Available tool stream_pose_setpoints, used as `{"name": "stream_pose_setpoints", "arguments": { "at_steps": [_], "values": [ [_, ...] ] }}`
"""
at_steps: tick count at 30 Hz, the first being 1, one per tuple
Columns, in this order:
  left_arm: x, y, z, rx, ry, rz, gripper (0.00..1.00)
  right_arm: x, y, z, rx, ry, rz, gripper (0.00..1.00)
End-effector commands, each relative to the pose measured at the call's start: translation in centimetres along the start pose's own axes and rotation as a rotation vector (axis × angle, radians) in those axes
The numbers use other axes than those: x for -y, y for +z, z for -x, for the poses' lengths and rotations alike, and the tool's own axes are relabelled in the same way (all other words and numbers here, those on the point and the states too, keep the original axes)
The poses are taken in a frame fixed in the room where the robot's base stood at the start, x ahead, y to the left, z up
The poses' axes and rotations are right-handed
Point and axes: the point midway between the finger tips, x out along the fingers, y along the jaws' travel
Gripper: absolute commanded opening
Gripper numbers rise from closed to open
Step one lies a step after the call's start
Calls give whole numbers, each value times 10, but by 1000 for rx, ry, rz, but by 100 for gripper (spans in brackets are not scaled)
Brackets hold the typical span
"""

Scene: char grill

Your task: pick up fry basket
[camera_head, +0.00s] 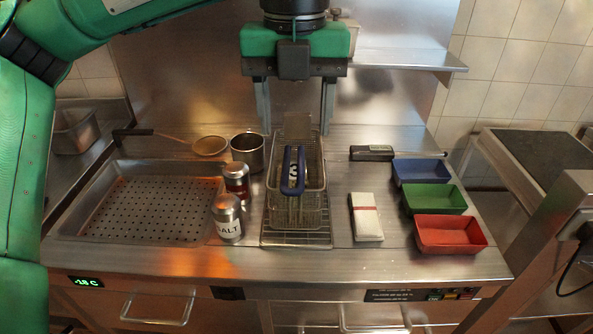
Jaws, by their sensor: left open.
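The fry basket (312,163) is a wire mesh basket with a blue handle (292,171), standing on a wire rack (296,238) at the middle of the steel counter. The handle points toward the front of the counter. My left gripper (296,128) is open, its two fingers pointing down over the back part of the basket, one to each side. It looks empty, and I cannot tell its exact height above the basket. My right gripper is not in view.
Left of the basket are a salt shaker (228,220), a red-filled shaker (237,181), a metal pot (247,152), a strainer (209,146) and a perforated tray (88,234). To the right are a white-and-red packet (366,217), a dark tool (371,153) and blue (421,171), green (434,198) and red (450,234) bins.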

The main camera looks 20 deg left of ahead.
Motion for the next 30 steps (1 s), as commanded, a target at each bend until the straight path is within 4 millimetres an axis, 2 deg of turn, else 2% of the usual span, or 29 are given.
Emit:
{"name": "stream_pose_setpoints", "arguments": {
  "at_steps": [3, 6, 13, 21, 30],
  "values": [
    [-1, 0, -23, -3, 3, -1, 56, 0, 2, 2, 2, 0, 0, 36],
    [0, 0, -37, -3, 2, -1, 56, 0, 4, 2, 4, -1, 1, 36],
    [-1, 0, -52, -3, 2, -1, 56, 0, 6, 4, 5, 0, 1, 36],
    [-4, 0, -91, -3, 1, -2, 56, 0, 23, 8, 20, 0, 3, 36],
    [-3, 0, -98, -2, -1, -1, 56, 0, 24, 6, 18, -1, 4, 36]
  ]
}}
